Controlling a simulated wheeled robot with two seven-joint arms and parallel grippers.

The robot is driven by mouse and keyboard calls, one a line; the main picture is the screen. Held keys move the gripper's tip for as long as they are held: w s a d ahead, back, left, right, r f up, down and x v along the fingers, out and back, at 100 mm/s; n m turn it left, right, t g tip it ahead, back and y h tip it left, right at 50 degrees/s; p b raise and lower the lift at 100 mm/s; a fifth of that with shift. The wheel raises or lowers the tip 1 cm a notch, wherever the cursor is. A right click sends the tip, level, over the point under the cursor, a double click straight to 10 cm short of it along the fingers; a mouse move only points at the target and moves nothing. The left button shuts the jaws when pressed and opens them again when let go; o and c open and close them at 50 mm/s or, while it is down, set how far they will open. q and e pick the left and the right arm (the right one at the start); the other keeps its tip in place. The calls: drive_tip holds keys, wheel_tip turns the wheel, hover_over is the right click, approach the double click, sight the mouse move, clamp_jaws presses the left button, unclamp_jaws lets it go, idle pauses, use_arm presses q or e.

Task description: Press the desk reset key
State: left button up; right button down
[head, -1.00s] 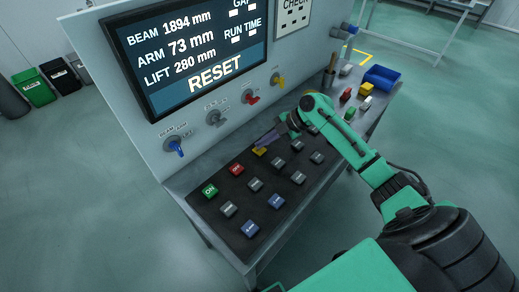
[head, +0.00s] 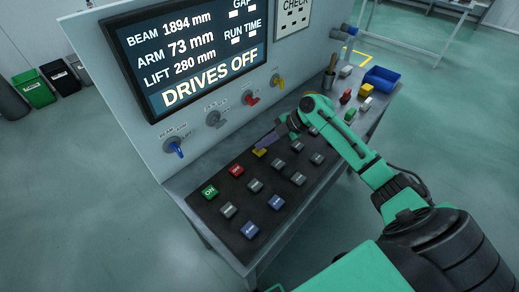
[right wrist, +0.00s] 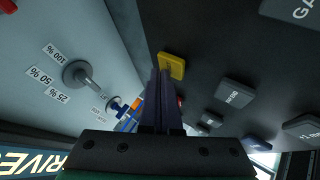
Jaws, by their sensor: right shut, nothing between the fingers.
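A yellow key (head: 259,152) sits on the dark key panel (head: 228,190) of the desk, just right of a red key (head: 236,170); its label is too small to read. My right gripper (head: 264,142) is shut and empty, its fingertips just above and behind the yellow key. In the right wrist view the shut fingers (right wrist: 161,76) point at the yellow key (right wrist: 172,66) and seem to stop just short of it; I cannot tell the exact gap. The screen (head: 200,60) reads "DRIVES OFF". My left gripper is not in view.
A green "ON" key (head: 209,191), blue keys (head: 250,229) and several grey keys surround the yellow one. Knobs stick out of the upright panel, including a blue one (head: 175,148) and a red one (head: 251,98). A blue bin (head: 381,77) stands at the desk's far right.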

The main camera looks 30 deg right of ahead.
sight(263, 150)
drive_tip(key=shift+r, duration=0.55)
drive_tip(key=shift+r+p, duration=0.15)
drive_tip(key=shift+p, duration=0.15)
wheel_tip(263, 150, up, 5)
drive_tip(key=p, duration=0.3)
drive_tip(key=shift+p, duration=0.3)
drive_tip(key=shift+f, duration=0.2)
